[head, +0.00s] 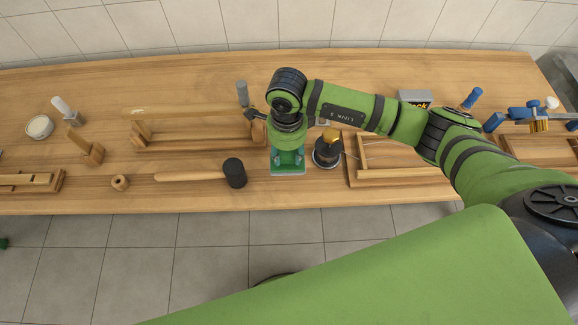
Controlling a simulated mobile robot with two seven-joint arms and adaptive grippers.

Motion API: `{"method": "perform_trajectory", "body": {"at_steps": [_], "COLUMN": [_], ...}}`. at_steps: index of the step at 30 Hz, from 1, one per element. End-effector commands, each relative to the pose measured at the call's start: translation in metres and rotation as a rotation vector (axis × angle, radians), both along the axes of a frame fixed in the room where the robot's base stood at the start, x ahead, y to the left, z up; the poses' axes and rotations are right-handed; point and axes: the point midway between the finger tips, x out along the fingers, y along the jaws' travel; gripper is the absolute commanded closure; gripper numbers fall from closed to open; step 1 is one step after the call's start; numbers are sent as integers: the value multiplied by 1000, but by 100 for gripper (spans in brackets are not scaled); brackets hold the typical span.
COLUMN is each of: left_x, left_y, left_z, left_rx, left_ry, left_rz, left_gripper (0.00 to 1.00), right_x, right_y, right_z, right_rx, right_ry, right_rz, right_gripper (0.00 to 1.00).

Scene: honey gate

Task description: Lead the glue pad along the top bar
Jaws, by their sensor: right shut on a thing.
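The top bar (180,109) is a long pale wooden bar lying across a wooden stand (190,145) at the back left of the bench. A small pale spot shows near its left end. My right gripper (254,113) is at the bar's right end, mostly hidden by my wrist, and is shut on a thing. A grey upright piece (242,93) stands at its fingertips, apparently the glue pad or its handle. Whether it touches the bar cannot be told. My left gripper is not in view.
A mallet (233,172) lies in front of the stand. A teal-green metal piece (287,162), a dark round pot (327,152) and a wooden tray (400,177) are to the right. A white-handled tool (62,105) and a round tin (39,127) stand at the left.

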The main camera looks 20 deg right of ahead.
Motion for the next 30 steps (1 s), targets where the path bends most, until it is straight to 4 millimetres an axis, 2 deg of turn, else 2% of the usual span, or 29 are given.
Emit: {"method": "perform_trajectory", "body": {"at_steps": [3, 16, 27, 30], "left_x": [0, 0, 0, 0], "left_y": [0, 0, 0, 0], "left_z": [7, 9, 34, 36], "left_rx": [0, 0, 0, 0], "left_ry": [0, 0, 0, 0], "left_rz": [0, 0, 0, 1], "left_gripper": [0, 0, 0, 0], "right_x": [0, 0, 1, 0], "right_y": [0, 0, -1, 0], "right_z": [11, 16, 57, 62], "right_rx": [0, 0, -1, 0], "right_ry": [-1, -1, -2, -1], "right_rz": [0, 0, 0, 0], "right_gripper": [100, 100, 100, 100]}}
